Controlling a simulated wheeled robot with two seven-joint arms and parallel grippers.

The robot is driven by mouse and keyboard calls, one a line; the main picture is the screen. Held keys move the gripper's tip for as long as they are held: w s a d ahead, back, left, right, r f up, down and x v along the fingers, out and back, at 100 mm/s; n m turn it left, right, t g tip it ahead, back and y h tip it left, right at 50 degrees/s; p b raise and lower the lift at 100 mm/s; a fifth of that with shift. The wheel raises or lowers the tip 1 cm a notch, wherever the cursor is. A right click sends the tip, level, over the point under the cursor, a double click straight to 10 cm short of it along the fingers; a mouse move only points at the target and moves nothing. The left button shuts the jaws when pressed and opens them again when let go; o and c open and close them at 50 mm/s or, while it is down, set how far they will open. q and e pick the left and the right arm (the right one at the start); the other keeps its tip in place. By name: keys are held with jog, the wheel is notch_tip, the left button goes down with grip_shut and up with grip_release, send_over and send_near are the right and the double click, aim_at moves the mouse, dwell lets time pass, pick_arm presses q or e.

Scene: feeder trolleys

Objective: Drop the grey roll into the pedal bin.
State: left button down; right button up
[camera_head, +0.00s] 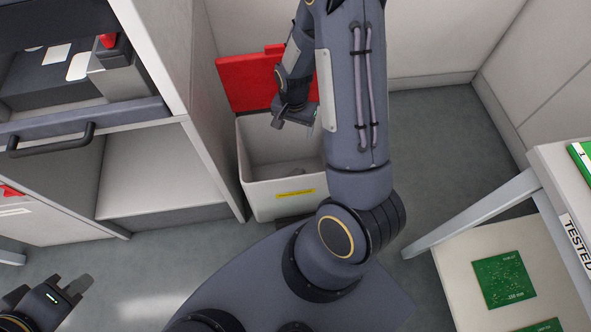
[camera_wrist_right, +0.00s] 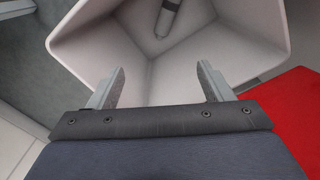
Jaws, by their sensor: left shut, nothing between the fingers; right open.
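The pedal bin (camera_head: 262,205) is a pale box with a yellow label on its front wall. Its red lid (camera_head: 245,82) stands open at the back. My right gripper (camera_head: 295,118) is over the bin's opening. In the right wrist view its two fingers (camera_wrist_right: 158,86) are apart with nothing between them, pointing into the bin. A grey roll (camera_wrist_right: 168,18) shows inside the bin in that view, beyond the fingertips and clear of them. My left gripper (camera_head: 72,289) is shut and empty at the lower left, far from the bin.
A cabinet (camera_head: 160,165) with an open compartment and a dark-handled drawer (camera_head: 90,125) stands left of the bin. A white table (camera_head: 560,180) with green boards (camera_head: 503,280) on its lower shelf is at the right. Floor (camera_head: 430,140) is clear between bin and table.

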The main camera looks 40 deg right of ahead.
notch_tip(320, 180, up, 8)
jog(key=p, duration=0.2)
jog(key=shift+p, duration=0.35)
dwell(0.3)
